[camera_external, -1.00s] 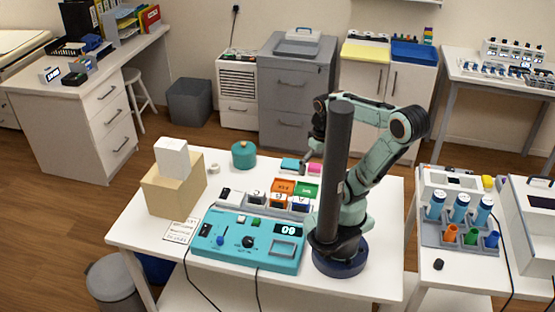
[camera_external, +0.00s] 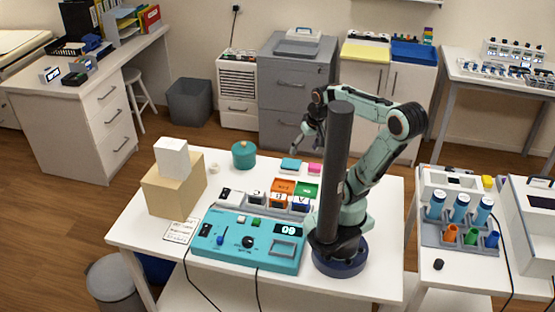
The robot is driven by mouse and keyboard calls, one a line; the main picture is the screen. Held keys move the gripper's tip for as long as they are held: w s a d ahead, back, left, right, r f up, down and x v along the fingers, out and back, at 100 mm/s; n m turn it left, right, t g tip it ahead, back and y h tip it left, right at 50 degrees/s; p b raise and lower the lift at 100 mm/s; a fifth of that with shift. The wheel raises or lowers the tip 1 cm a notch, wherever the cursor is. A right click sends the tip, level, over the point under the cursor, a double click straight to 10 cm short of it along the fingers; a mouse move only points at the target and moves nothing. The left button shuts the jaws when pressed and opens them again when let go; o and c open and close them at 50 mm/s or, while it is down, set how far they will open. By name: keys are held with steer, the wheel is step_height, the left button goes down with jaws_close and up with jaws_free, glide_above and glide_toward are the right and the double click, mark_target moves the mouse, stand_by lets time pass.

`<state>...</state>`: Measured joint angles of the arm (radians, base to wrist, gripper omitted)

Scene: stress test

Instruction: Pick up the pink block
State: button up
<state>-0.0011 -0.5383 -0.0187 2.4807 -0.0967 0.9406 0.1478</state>
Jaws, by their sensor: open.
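The pink block (camera_external: 314,168) lies on the white table near its far edge, just right of a flat teal block. My gripper (camera_external: 307,149) is open and appears empty. It hangs above the far edge of the table, up and slightly left of the pink block in the picture, apart from it. A dark upright column of my arm stands just right of the gripper and hides part of the arm.
The teal block (camera_external: 291,164) lies close beside the pink block. A teal round container (camera_external: 244,155), a row of coloured bins (camera_external: 282,189) and a teal control panel (camera_external: 247,241) share the table. A cardboard box (camera_external: 172,193) stands at left.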

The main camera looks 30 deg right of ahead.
steer(key=w+d+m+t+h, duration=0.15)
steer(key=w+d+m, duration=0.25)
steer(key=w, duration=0.9)
steer(key=m+g, duration=0.2)
steer(key=m, duration=0.1)
glide_above(315, 166)
steer(key=w+a, duration=0.3)
steer(key=s+a+f+x, duration=0.1)
steer(key=s+x, duration=0.2)
steer(key=x, duration=1)
steer(key=shift+m+g, duration=0.6)
steer(key=shift+g, duration=0.15)
steer(key=s+d+f, duration=0.1)
steer(key=f, duration=0.1)
steer(key=s+d+f, duration=0.1)
steer(key=f, duration=0.2)
steer(key=s+f, duration=0.1)
steer(key=f, duration=0.1)
steer(key=shift+d+f, duration=0.15)
steer(key=shift+d, duration=0.25)
steer(key=f, duration=0.6)
steer(key=shift+w+d, duration=0.25)
steer(key=shift+r, duration=0.1)
steer(key=c, duration=0.8)
